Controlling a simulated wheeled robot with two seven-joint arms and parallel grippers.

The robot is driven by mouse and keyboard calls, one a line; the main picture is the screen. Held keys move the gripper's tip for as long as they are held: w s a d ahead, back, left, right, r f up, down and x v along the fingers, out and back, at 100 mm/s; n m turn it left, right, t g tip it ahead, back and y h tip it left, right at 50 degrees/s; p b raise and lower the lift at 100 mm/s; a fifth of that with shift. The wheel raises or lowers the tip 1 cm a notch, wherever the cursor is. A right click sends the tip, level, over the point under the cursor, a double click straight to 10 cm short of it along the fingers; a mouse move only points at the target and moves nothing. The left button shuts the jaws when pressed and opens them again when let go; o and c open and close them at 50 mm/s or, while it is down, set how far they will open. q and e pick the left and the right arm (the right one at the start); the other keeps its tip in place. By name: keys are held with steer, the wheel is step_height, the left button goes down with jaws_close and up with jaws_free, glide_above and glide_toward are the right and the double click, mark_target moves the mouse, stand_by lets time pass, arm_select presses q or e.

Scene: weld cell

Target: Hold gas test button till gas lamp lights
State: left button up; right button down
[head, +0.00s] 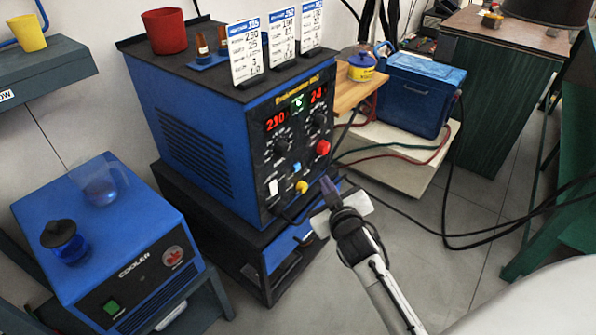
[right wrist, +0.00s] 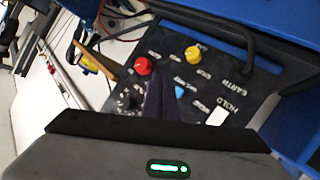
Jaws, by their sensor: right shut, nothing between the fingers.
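The blue welding machine (head: 205,125) has a black front panel (head: 300,135) with red readouts "210" and "24". A small blue button (head: 296,167) sits low on the panel, between knobs; it also shows in the right wrist view (right wrist: 179,91). I cannot read a gas test label beside it. A small green lit mark (head: 297,101) shows between the readouts; I cannot tell whether it is the gas lamp. My right gripper (head: 328,186) is shut and empty, in front of the lower panel. In the right wrist view its fingers (right wrist: 160,98) are beside the blue button; contact cannot be told.
Cards (head: 245,52) and a red cup (head: 164,31) stand on top. A blue cooler (head: 110,235) is at left. Cables (head: 440,195) cross the floor at right.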

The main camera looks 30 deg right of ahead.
mark_target(297, 167)
steer(key=w, duration=0.1)
steer(key=w+a+b, duration=0.1)
steer(key=w, duration=0.1)
steer(key=w+a, duration=0.1)
steer(key=w, duration=0.1)
stand_by(1.8)
steer(key=shift+w+a+b, duration=0.2)
steer(key=shift+w+b, duration=0.1)
steer(key=shift+w, duration=0.05)
steer(key=shift+w+a, duration=0.2)
steer(key=shift+w, duration=0.25)
stand_by(2.6)
